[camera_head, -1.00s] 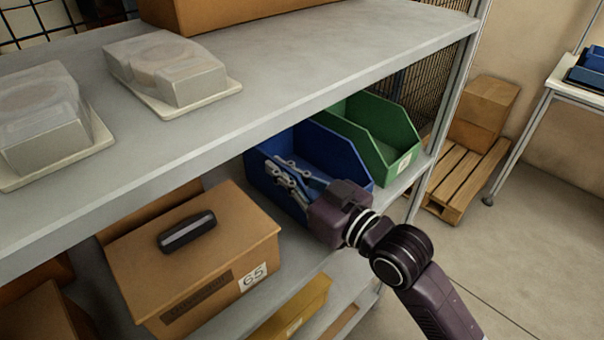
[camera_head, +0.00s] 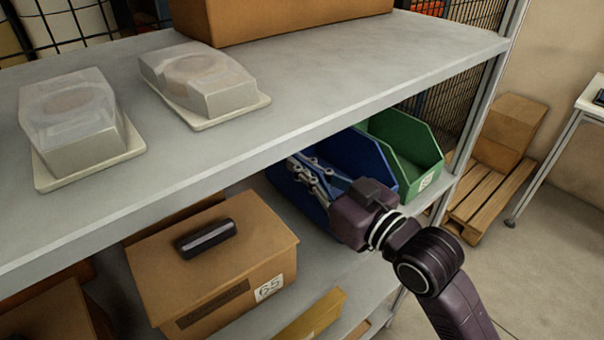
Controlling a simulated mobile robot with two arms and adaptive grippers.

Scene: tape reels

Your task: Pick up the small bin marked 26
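A green bin (camera_head: 408,150) stands on the middle shelf at the right end. It has a white label (camera_head: 426,181) low on its front, too small to read surely. A blue bin (camera_head: 355,157) stands beside it on the left; its front is partly hidden by my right gripper. My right gripper (camera_head: 302,172) is at the blue bin, its grey fingers overlapping the bin's left part. Whether the fingers touch or grip the bin wall cannot be told. No number 26 is clearly readable. My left gripper is not in view.
A brown box marked 65 (camera_head: 225,262) with a dark handle stands left of the bins. A yellow bin (camera_head: 312,318) is below. The upper shelf (camera_head: 330,85) overhangs, holding two wrapped reels on trays (camera_head: 75,120) (camera_head: 200,80).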

